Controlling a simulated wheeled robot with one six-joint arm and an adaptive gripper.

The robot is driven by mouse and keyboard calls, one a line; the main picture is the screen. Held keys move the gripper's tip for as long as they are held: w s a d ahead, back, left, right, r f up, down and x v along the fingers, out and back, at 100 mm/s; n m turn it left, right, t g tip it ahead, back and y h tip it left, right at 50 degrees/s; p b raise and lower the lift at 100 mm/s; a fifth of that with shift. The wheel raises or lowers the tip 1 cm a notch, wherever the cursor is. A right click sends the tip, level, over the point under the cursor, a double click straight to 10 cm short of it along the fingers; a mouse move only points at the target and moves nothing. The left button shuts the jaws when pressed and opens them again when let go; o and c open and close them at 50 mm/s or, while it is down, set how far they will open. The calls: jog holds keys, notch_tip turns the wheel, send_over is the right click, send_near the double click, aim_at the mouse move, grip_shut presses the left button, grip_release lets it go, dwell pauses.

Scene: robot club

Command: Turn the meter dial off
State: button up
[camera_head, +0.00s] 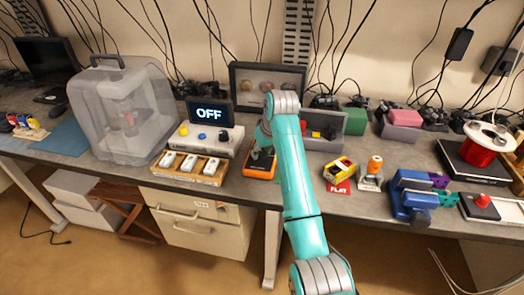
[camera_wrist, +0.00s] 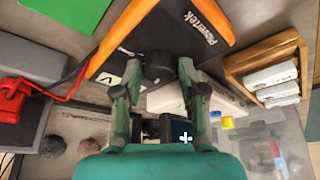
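The meter is an orange and black case marked "Powertek" (camera_wrist: 190,22), lying on the workbench; in the head view its orange edge (camera_head: 259,174) shows beside my arm. Its dark round dial (camera_wrist: 160,65) shows in the wrist view. My gripper (camera_wrist: 160,72) is at the dial with one fingertip on each side. The fingers stand apart, with what looks like a narrow gap at each side of the dial. In the head view my arm hides most of the meter and the dial. The dial's pointer and markings are hard to read.
Left of the meter are a wooden tray of white blocks (camera_head: 194,168) and a device with a screen reading "OFF" (camera_head: 209,113). A clear case (camera_head: 125,110) stands further left. To the right are a grey bin (camera_head: 325,144) and a yellow-red device (camera_head: 340,170).

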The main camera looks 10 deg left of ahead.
grip_shut()
jog(key=shift+n, duration=0.3)
jog(key=n+g+y, duration=0.1)
jog(key=n, duration=0.2)
jog(key=shift+w+d, duration=0.1)
jog(key=shift+n+g, duration=1)
jog(key=shift+n, duration=1.7)
jog(key=o, duration=0.5)
grip_release()
